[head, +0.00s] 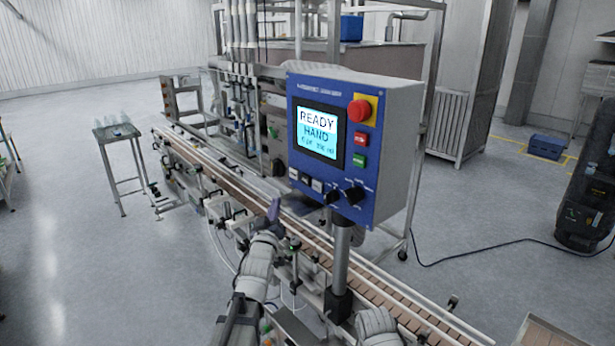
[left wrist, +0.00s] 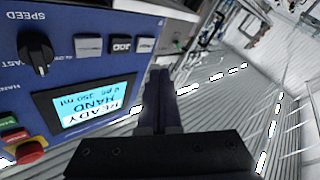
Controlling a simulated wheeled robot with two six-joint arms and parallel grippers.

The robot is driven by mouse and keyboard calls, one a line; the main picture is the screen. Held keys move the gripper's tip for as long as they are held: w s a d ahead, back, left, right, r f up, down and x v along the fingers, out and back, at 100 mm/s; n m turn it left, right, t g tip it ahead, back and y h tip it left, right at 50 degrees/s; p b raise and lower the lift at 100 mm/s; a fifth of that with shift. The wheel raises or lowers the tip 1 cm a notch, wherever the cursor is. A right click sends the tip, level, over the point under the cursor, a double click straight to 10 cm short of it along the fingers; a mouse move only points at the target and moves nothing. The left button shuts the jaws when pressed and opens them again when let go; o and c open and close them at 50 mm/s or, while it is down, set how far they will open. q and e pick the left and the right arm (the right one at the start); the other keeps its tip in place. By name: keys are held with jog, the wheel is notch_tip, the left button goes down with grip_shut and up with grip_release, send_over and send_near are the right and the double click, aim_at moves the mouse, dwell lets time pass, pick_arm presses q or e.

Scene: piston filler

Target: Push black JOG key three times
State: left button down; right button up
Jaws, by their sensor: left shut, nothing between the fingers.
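The black JOG key (left wrist: 121,44) is the middle key of a row of three on the blue control panel in the left wrist view, where the panel appears turned over. In the head view the JOG key (head: 305,178) sits below the lit screen. My left gripper (head: 275,207) is shut and empty, below and left of the panel's lower left corner. Its closed fingertips (left wrist: 160,72) show beside the panel edge in the left wrist view, apart from the key.
The screen (head: 318,132) reads READY, HAND. A red emergency stop (head: 360,110), red and green buttons and black knobs (head: 353,194) share the panel. A grey post (head: 340,255) holds the panel box above the conveyor (head: 380,290). A small table (head: 117,131) stands left.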

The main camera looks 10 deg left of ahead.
aim_at(301, 177)
pick_arm(q)
jog(key=shift+w+a+r+t, duration=0.1)
jog(key=shift+a+r+t, duration=0.2)
jog(key=shift+r, duration=0.3)
jog(key=shift+a+r+t, duration=0.3)
jog(key=shift+r, duration=0.3)
jog(key=shift+w+d, duration=0.9)
jog(key=shift+w, duration=0.25)
jog(key=shift+w+d, duration=0.95)
jog(key=shift+w, duration=0.25)
jog(key=shift+w+d, duration=0.9)
jog(key=shift+w, duration=0.25)
jog(key=shift+w, duration=0.1)
jog(key=shift+w+d, duration=0.25)
jog(key=shift+w+d, duration=0.25)
jog(key=shift+w, duration=0.05)
jog(key=shift+s+a, duration=0.5)
jog(key=shift+s, duration=0.15)
